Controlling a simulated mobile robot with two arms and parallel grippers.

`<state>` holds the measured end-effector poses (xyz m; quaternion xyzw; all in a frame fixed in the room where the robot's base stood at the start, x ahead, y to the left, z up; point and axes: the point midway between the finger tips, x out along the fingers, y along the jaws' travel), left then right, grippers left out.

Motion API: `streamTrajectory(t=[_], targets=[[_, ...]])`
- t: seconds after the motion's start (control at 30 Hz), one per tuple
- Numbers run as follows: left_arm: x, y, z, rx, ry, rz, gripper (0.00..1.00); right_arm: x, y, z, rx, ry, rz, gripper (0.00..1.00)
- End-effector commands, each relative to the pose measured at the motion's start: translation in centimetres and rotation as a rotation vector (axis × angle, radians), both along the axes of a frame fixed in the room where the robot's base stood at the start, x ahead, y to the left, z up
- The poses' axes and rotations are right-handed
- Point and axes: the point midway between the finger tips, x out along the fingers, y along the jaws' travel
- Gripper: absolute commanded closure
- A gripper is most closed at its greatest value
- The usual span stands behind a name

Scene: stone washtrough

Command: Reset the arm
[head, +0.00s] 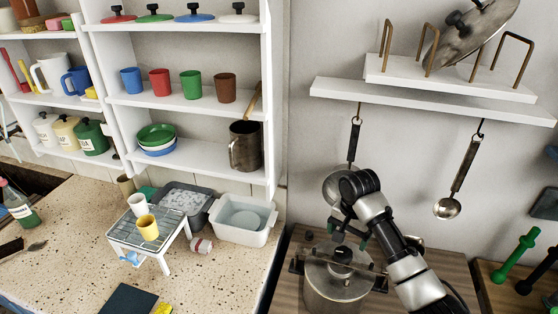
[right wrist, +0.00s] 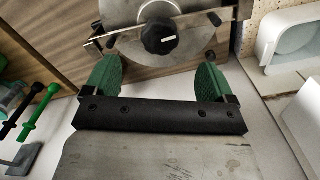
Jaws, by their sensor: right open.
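My right gripper (head: 349,235) comes in from the lower right in the head view, above a steel pot (head: 338,290) with a metal lid and a black knob (head: 342,255). In the right wrist view its two green fingers (right wrist: 158,72) stand wide apart with nothing between them. The black knob (right wrist: 158,38) shows beyond the fingertips, apart from them. My left gripper is in neither view.
A wall shelf (head: 440,96) with a lid rack hangs above, with ladles below it; one ladle (head: 338,185) is partly behind my right arm. Green-handled tools (head: 515,257) lie right.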

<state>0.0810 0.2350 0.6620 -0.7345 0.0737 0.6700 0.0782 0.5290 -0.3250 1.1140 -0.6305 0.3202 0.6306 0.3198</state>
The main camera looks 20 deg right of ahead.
Motion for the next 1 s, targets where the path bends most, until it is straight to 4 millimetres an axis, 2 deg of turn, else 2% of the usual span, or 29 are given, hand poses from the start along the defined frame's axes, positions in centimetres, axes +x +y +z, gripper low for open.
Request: streamTrajectory(t=[0.13,0.23,0.4,0.5,0.6,0.7,1.0], targets=[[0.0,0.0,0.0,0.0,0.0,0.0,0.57,-0.9,0.7,-1.0,-0.004,-0.004,0.047,0.15],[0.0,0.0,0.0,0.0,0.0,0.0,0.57,-3.2,2.4,-3.0,-0.013,-0.021,0.162,0.15],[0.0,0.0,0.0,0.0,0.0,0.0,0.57,-10.0,6.5,-6.5,-0.03,-0.089,0.47,0.15],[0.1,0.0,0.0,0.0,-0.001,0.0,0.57,-14.3,8.5,-7.2,-0.043,-0.135,0.639,0.15],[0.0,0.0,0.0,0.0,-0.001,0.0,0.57,-17.7,9.8,-7.1,-0.059,-0.177,0.765,0.15],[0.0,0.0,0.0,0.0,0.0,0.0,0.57,-20.1,10.6,-6.6,-0.075,-0.207,0.852,0.15],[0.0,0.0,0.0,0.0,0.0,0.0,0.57,-25.2,11.6,-4.6,-0.119,-0.264,1.021,0.15]])
